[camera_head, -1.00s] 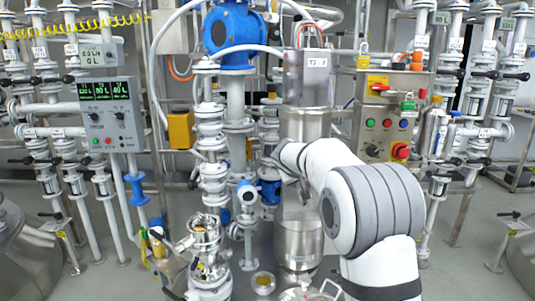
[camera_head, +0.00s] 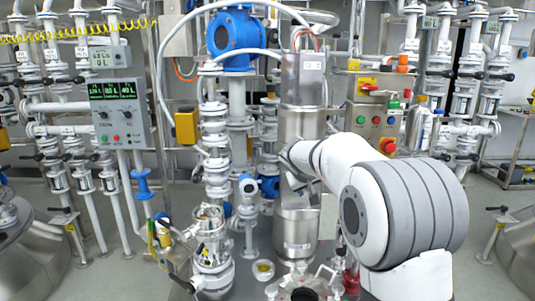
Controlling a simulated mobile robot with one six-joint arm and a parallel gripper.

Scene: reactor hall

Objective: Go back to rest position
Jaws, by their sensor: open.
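My white and grey arm (camera_head: 405,215) rises from the lower right and reaches left in front of the steel column (camera_head: 303,120). The far end of the arm, with my gripper (camera_head: 296,178), is small and dark beside the column. The gripper is only partly visible, and I see nothing held in it. The fingertips are hard to make out.
A display panel (camera_head: 118,112) stands left. Glass-and-steel fittings (camera_head: 212,240) and an open vessel port (camera_head: 305,293) are low in front. Grey floor shows on both sides.

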